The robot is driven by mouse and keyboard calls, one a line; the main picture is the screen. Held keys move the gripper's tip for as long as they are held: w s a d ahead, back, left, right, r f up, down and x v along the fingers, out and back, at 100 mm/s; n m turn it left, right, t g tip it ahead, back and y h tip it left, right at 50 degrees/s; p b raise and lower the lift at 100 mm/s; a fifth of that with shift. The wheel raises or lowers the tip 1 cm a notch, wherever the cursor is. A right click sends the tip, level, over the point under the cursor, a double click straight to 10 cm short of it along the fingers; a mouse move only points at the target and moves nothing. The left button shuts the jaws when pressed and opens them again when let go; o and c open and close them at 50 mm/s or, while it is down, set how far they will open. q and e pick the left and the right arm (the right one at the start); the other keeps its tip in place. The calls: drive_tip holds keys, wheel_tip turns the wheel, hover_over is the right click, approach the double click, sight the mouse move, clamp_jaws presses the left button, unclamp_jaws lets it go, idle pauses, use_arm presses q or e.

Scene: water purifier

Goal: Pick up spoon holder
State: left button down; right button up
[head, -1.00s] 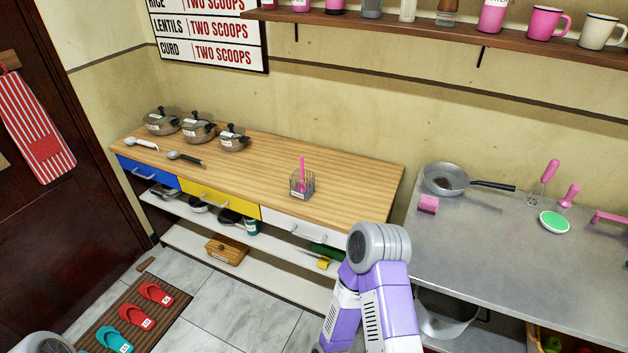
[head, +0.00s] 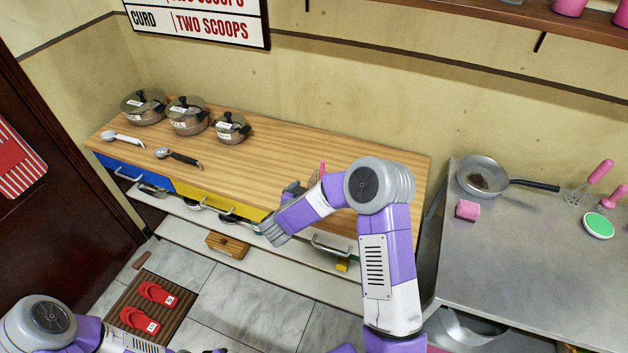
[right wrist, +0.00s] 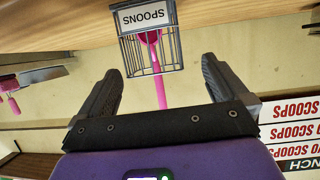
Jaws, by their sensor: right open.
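The spoon holder (right wrist: 152,50) is a small wire basket with a SPOONS label and a pink spoon in it. It appears upside down in the right wrist view, ahead of my right gripper (right wrist: 161,66), whose two fingers are open with nothing between them but the view of the holder and the spoon handle. In the head view the holder (head: 314,178) stands on the wooden counter (head: 270,165), mostly hidden behind my right arm. My left arm shows at the lower left of the head view; its gripper is out of frame.
A steel table (head: 530,265) with a pan (head: 482,177) stands at the right.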

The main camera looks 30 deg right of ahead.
drive_tip(key=shift+w+d+f, duration=0.25)
drive_tip(key=shift+w+d, duration=0.15)
drive_tip(key=shift+d, duration=0.1)
drive_tip(key=shift+s+d, duration=0.15)
drive_tip(key=shift+d, duration=0.2)
drive_tip(key=b+x, duration=0.1)
drive_tip(key=x, duration=0.3)
drive_tip(key=shift+d+f+b, duration=0.2)
drive_tip(key=shift+f+b, duration=0.05)
drive_tip(key=shift+b, duration=0.1)
drive_tip(key=shift+w+d, duration=0.2)
drive_tip(key=shift+d, duration=0.1)
drive_tip(key=shift+c, duration=0.2)
drive_tip(key=c, duration=0.9)
